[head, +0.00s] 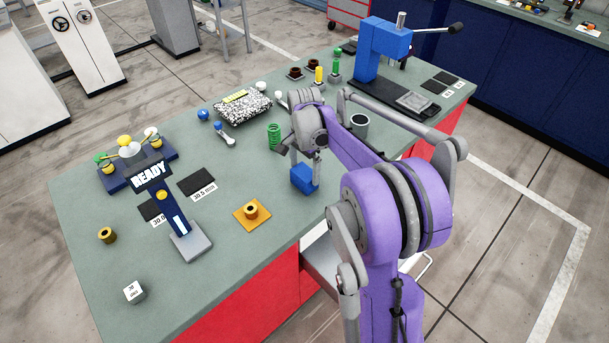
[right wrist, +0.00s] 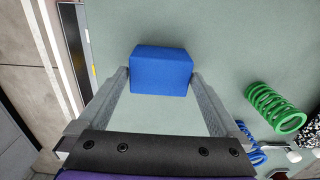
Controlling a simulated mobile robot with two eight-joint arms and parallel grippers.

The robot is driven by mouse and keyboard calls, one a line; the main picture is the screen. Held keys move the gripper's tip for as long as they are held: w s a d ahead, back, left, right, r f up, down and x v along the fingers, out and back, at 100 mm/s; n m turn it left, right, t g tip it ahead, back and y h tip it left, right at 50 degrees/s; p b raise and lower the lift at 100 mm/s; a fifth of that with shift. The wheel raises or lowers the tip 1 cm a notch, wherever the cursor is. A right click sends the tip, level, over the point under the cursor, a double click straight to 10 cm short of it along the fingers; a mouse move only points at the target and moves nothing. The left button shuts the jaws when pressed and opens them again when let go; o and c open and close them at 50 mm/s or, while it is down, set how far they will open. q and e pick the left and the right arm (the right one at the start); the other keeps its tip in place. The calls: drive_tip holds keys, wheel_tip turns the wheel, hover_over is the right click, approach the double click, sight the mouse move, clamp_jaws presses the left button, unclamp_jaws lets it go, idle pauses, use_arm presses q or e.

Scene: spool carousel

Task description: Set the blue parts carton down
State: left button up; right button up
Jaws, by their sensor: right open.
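The blue parts carton (head: 304,178) is a small plain blue block standing on the green-grey bench top (head: 345,165), close to the front edge. My right gripper (head: 304,162) is above it with its fingers pointing down around it. In the right wrist view, the carton (right wrist: 161,72) is between the two open fingertips (right wrist: 160,78), with one finger close beside each side. I cannot tell whether either finger touches it. My left gripper is in neither view.
An orange plate with a brass bushing (head: 250,211) lies to the left. Bare bench surrounds the carton; the front edge is close.

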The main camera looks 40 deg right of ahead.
sight(304, 172)
wheel_tip(304, 172, up, 8)
drive_tip(key=shift+f, duration=0.1)
drive_tip(key=shift+a+r, duration=0.1)
drive_tip(key=shift+r, duration=0.2)
drive_tip(key=s+a+f+n+t, duration=0.3)
drive_tip(key=s+a+n, duration=0.5)
drive_tip(key=s+a, duration=0.1)
drive_tip(key=s+a+f+n+t, duration=0.3)
drive_tip(key=s+a+f+n, duration=0.1)
drive_tip(key=s+a+n, duration=0.5)
drive_tip(key=shift+s+a+f, duration=0.15)
drive_tip(key=shift+s+a, duration=0.15)
drive_tip(key=shift+a, duration=0.8)
